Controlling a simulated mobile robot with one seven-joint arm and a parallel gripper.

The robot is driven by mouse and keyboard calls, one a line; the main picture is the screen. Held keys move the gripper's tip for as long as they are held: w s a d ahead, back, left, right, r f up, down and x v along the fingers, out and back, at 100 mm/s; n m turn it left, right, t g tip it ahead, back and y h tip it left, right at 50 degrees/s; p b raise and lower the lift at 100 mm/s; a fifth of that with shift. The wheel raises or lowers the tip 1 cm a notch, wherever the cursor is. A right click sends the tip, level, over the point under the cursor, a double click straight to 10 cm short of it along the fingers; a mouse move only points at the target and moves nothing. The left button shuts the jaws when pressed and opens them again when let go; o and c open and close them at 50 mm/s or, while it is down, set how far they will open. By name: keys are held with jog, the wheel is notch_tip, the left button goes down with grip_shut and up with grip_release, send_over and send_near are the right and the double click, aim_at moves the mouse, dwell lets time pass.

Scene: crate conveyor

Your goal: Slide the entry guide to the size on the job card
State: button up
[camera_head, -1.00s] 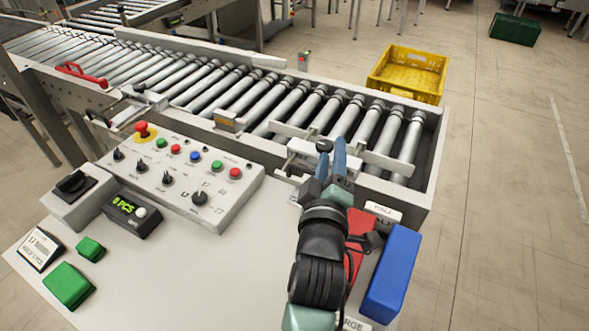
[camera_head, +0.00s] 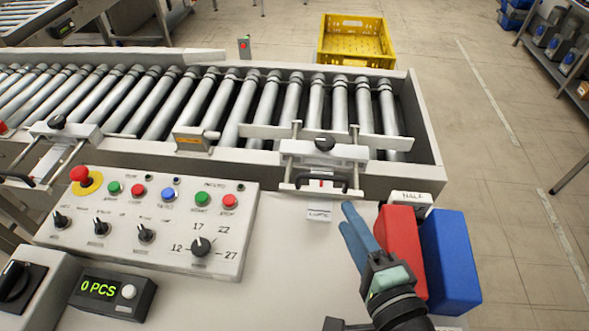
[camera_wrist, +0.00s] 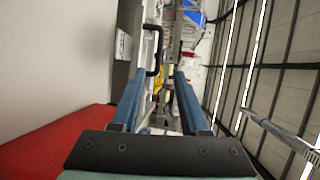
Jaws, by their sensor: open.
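A white sliding guide (camera_head: 325,151) with a black knob spans the near side of the roller conveyor at the right. Its black handle (camera_head: 322,181) faces the table and also shows ahead of the fingers in the wrist view (camera_wrist: 156,48). A second guide (camera_head: 62,132) with a knob stands at the far left. I cannot read which is the entry guide. My gripper (camera_head: 346,216) is open and empty, apart from the handle, on its near right side. No readable job card is in view now.
A red block (camera_head: 401,250) and a blue block (camera_head: 450,260) stand right of my gripper. A control panel (camera_head: 120,239) with a dial (camera_head: 201,246) and a counter (camera_head: 117,294) reading 0 PCS lie left. A yellow crate (camera_head: 355,58) is behind the conveyor.

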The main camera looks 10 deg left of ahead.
aim_at(325, 180)
jog(key=shift+m, duration=0.3)
jog(key=p+x, duration=0.1)
jog(key=x, duration=1.1)
jog(key=shift+w+a+f, duration=0.15)
jog(key=shift+w+f, duration=0.05)
jog(key=shift+f, duration=0.05)
jog(key=shift+c, duration=0.2)
grip_shut()
dwell(0.6)
